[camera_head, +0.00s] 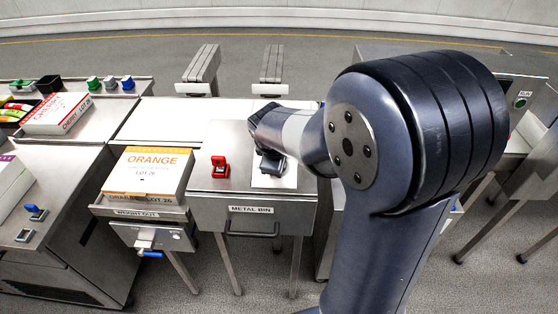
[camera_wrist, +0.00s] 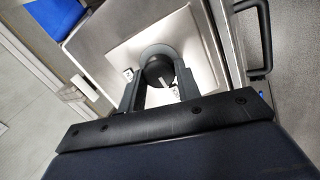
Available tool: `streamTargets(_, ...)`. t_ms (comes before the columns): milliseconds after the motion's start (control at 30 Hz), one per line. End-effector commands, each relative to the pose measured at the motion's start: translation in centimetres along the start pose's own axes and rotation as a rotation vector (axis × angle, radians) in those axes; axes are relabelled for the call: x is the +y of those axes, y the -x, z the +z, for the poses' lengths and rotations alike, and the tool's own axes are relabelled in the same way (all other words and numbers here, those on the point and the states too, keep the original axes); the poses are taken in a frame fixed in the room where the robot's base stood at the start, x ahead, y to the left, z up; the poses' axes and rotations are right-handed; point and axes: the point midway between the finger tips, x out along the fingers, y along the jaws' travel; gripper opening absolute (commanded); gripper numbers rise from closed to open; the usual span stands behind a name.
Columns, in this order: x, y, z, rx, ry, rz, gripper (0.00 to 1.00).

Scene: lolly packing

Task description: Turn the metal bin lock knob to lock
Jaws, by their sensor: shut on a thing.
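The lock knob (camera_wrist: 157,70) is round and black with a white pointer mark, in the wrist view. It stands on a pale square plate (camera_wrist: 120,50) on the metal top. My gripper (camera_wrist: 158,88) is shut on the knob, one finger on each side. In the head view my gripper (camera_head: 270,164) points down over the white plate (camera_head: 287,181) and hides the knob. The metal bin (camera_head: 210,209) has a "METAL BIN" label and a dark handle on its front; the handle (camera_wrist: 262,40) also shows in the wrist view. Lettering around the knob is too small to read.
A red switch (camera_head: 220,167) stands left of the plate on the same top. An orange-labelled box (camera_head: 147,171) sits further left above the "WEIGHT OUT" station.

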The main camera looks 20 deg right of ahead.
Motion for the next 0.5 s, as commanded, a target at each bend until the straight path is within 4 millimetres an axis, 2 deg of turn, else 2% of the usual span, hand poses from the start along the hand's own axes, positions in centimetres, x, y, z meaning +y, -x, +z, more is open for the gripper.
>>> streamTargets(267,0.03,0.02,-0.04,0.001,0.000,0.001,0.09)
streamTargets(300,0.03,0.02,-0.04,0.001,0.000,0.001,0.33)
streamTargets(500,0.02,0.02,-0.03,0.001,-0.001,0.001,0.50)
